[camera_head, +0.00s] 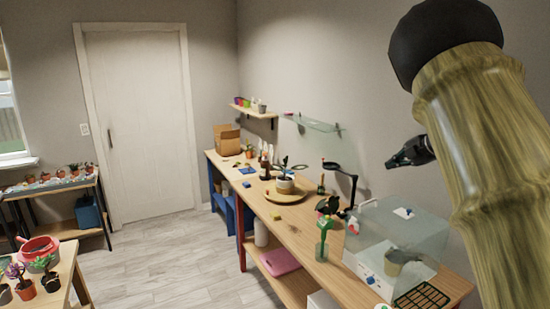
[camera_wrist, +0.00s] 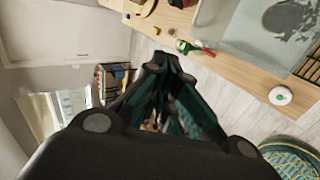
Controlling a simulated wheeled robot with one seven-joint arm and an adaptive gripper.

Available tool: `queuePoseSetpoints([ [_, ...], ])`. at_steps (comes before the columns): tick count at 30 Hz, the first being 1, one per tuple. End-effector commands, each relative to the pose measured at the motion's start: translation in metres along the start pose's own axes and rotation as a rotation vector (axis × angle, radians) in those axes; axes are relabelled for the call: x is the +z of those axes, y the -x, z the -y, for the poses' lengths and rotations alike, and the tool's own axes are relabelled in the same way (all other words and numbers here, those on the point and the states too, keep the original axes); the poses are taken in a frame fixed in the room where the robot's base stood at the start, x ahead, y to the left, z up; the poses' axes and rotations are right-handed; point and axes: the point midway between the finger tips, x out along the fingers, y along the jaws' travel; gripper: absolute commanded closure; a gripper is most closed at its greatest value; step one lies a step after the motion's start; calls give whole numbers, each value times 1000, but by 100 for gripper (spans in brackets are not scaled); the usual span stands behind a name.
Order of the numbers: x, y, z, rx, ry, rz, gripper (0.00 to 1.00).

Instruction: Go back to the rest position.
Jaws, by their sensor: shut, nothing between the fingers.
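My gripper (camera_head: 408,152) is raised in the head view, at the right, pointing left. It appears in front of the wall, above the long workbench (camera_head: 310,250), and touches nothing that I can see. My arm fills the right side of that view. In the wrist view my gripper (camera_wrist: 165,62) fills the middle, with its fingers together and nothing between them. The workbench top (camera_wrist: 240,75) runs across the upper right of the wrist view.
A clear box (camera_head: 400,235) stands at the workbench's near end, with a dark grid tray (camera_head: 422,296) beside it. A black stand (camera_head: 352,185) and a potted plant (camera_head: 285,184) on a round tray are farther back. The floor (camera_head: 165,265) is free before the door.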

Motion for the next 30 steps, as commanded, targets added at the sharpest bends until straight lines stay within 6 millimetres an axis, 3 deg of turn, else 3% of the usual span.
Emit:
queuePoseSetpoints([
  [11,-14,-49,67,27,-198,-19,100],
  [14,-22,-69,94,31,-276,-24,100],
  [17,-33,-94,130,34,-381,-25,100],
  [21,-55,-129,199,31,-573,-10,100],
  [30,-116,-171,355,-20,-984,86,100],
])
